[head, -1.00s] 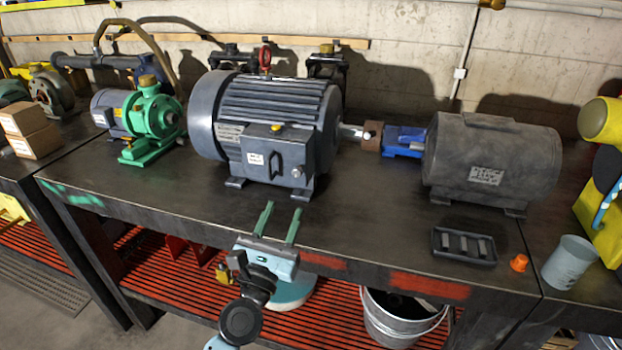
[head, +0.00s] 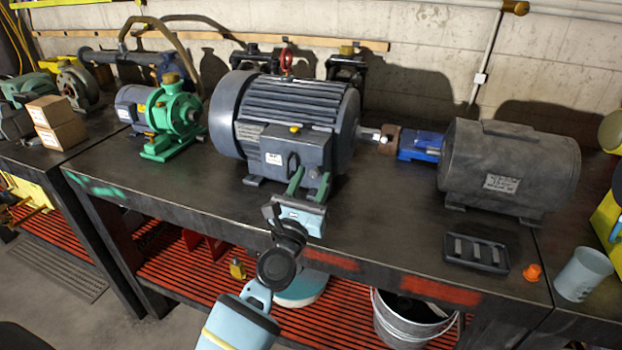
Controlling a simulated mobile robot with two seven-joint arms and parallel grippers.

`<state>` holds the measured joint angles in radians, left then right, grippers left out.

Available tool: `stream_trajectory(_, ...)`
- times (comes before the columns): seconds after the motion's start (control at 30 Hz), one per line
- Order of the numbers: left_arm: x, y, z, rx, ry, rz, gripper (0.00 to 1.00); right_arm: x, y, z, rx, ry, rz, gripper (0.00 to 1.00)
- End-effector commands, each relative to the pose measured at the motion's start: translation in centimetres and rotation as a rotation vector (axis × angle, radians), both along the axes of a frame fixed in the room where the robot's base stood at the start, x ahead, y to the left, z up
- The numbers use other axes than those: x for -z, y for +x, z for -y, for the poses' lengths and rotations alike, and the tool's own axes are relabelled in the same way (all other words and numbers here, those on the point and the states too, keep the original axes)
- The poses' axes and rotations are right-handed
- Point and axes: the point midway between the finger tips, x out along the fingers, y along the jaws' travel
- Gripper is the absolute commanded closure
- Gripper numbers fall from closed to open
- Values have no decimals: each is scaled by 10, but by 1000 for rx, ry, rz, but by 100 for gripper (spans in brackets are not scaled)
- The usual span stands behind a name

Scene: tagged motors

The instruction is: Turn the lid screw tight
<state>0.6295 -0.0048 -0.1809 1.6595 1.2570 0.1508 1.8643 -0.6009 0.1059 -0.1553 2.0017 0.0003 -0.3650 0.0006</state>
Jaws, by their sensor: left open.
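A large blue-grey motor (head: 298,105) stands on the dark workbench (head: 395,222). Its terminal box (head: 288,148) faces me, with a white label and a small yellow knob (head: 295,129) on top; which part is the lid screw I cannot tell for sure. My left gripper (head: 309,180) is open, its two green fingers pointing up at the lower front of the terminal box. The fingers overlap the box's lower edge in the picture; I cannot tell whether they touch it. My right gripper is not in view.
A green pump (head: 172,118) stands left of the motor, and a dark grey motor (head: 508,168) stands right. A bucket (head: 405,318) is below.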

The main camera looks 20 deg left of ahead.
Motion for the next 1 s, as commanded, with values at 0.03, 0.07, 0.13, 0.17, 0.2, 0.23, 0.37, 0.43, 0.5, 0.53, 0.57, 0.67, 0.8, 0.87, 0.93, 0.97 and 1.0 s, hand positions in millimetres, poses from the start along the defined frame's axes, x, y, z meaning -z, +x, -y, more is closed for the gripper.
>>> stream_trajectory(0.03,-2,2,0,0,1,1,59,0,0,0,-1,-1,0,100)
stream_trajectory(0.07,-2,3,0,0,1,1,59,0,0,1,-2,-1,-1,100)
stream_trajectory(0.13,-1,4,0,0,1,0,59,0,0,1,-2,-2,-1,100)
stream_trajectory(0.17,-1,4,0,0,1,0,59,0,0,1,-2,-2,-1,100)
stream_trajectory(0.2,-1,4,0,0,1,-1,59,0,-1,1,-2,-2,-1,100)
stream_trajectory(0.23,-1,4,0,0,1,-1,59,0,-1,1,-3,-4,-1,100)
stream_trajectory(0.37,-1,4,0,0,1,0,64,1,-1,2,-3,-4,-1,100)
stream_trajectory(0.43,-1,4,0,0,1,0,73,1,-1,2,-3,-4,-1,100)
stream_trajectory(0.5,-1,4,0,0,1,0,82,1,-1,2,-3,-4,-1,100)
stream_trajectory(0.53,-1,3,0,0,1,0,86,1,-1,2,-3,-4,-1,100)
stream_trajectory(0.57,-1,3,0,0,1,0,90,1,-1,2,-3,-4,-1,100)
stream_trajectory(0.67,-1,3,0,0,1,0,100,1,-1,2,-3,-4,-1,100)
stream_trajectory(0.8,-1,3,0,0,5,0,100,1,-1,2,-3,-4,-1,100)
stream_trajectory(0.87,-1,3,0,-1,13,0,100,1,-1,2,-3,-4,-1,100)
stream_trajectory(0.93,-1,3,-1,-1,29,1,100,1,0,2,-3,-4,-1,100)
stream_trajectory(0.97,-1,3,-1,-2,38,1,100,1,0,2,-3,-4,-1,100)
stream_trajectory(1.0,-1,3,-1,-1,53,2,100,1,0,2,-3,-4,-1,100)
